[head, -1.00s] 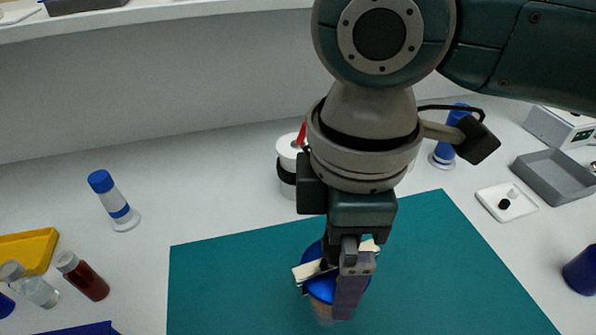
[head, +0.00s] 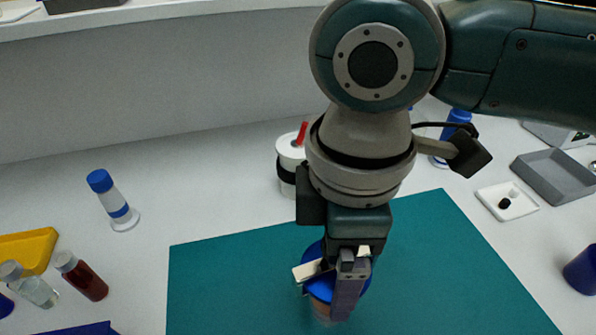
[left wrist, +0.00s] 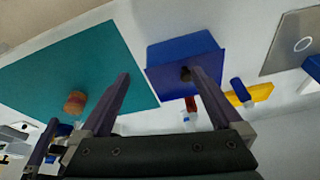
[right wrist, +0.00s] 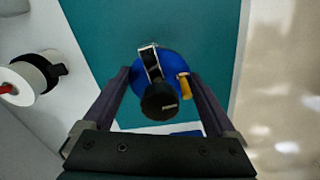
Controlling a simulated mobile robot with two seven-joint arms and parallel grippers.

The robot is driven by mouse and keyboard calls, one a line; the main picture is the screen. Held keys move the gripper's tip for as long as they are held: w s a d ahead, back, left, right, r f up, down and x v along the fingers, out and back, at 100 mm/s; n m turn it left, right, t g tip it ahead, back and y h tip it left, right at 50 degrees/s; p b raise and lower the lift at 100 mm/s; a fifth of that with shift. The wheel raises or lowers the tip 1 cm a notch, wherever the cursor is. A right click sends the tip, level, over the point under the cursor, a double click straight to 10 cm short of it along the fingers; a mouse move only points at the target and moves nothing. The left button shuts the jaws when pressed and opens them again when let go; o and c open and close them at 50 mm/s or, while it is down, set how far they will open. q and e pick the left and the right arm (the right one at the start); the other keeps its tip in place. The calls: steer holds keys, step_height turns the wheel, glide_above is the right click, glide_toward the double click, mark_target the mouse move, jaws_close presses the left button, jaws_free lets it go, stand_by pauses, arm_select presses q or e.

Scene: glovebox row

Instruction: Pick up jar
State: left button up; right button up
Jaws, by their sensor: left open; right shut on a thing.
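The jar has a blue lid (head: 316,288) and an orange-brown lower body, and stands on the teal mat (head: 225,280). My right gripper (head: 338,300) is over it from above, its near finger in front of the jar. In the right wrist view the two fingers lie on either side of the blue lid (right wrist: 183,68), shut on the jar. A pale strip, a black cylinder (right wrist: 159,102) and a small yellow piece lie over the lid. The jar's body (left wrist: 75,103) also shows in the left wrist view. My left gripper (left wrist: 158,74) is open, away from the jar.
A white container with a black band (head: 289,160) stands behind the mat. A blue-capped bottle (head: 112,200), a dark red vial (head: 82,277) and a yellow tray (head: 30,248) are at left. A white dish (head: 510,210) and grey tray (head: 555,178) are at right.

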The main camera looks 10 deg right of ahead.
steer(key=shift+r, duration=0.1)
jaws_close()
